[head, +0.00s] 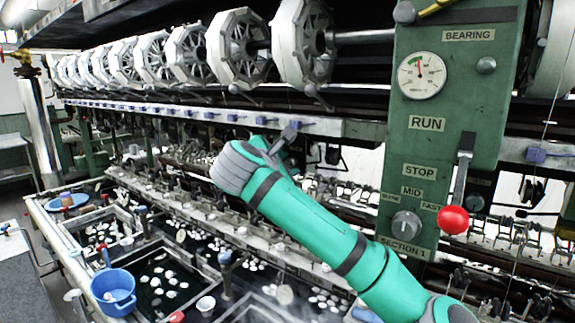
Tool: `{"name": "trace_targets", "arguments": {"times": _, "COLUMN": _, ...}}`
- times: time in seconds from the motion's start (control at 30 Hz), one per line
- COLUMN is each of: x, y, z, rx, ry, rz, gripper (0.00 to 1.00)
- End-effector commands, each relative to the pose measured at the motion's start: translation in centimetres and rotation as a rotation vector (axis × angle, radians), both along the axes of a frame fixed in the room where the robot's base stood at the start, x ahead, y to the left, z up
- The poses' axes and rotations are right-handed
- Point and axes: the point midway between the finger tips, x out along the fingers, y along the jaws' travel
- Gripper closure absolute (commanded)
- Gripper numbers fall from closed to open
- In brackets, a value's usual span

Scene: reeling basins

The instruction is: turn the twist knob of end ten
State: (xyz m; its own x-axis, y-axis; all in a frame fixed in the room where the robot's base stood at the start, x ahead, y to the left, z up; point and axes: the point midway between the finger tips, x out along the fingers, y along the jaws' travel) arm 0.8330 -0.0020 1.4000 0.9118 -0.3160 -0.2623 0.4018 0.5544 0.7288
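My teal arm reaches up from the bottom right to the white rail (180,112) of the reeling machine. My gripper (291,131) shows only as a small grey part beyond the wrist, close in front of the rail. The wrist hides most of it, so its opening and any contact cannot be made out. Small blue-violet pieces (232,117) sit in a row along the rail. Small metal fittings (215,203) line the lower bar. I cannot tell which part is the twist knob of end ten; no end numbers are readable.
A green panel (455,130) with a gauge, a grey selector knob (406,224) and a red-balled lever (454,219) stands right of the arm. White reels (238,47) run along the top. Basins with floating white cocoons and a blue pot (114,290) lie below left.

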Motion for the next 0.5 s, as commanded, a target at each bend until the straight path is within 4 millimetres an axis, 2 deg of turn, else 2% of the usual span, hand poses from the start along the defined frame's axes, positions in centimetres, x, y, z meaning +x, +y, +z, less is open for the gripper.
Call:
{"name": "trace_targets", "arguments": {"times": 0.23, "x": 0.09, "y": 0.17, "z": -0.03, "rx": 0.000, "ry": 0.000, "rz": 0.003, "gripper": 0.67}}
{"name": "trace_targets", "arguments": {"times": 0.27, "x": 0.08, "y": 0.15, "z": -0.03, "rx": -0.001, "ry": 0.000, "rz": 0.002, "gripper": 0.70}}
{"name": "trace_targets", "arguments": {"times": 0.37, "x": 0.08, "y": -0.02, "z": -0.01, "rx": 0.000, "ry": 0.000, "rz": 0.000, "gripper": 0.94}}
{"name": "trace_targets", "arguments": {"times": 0.4, "x": 0.08, "y": -0.14, "z": 0.00, "rx": 0.000, "ry": -0.001, "rz": -0.001, "gripper": 0.98}}
{"name": "trace_targets", "arguments": {"times": 0.5, "x": 0.08, "y": -0.21, "z": 0.02, "rx": 0.000, "ry": -0.001, "rz": -0.002, "gripper": 0.98}}
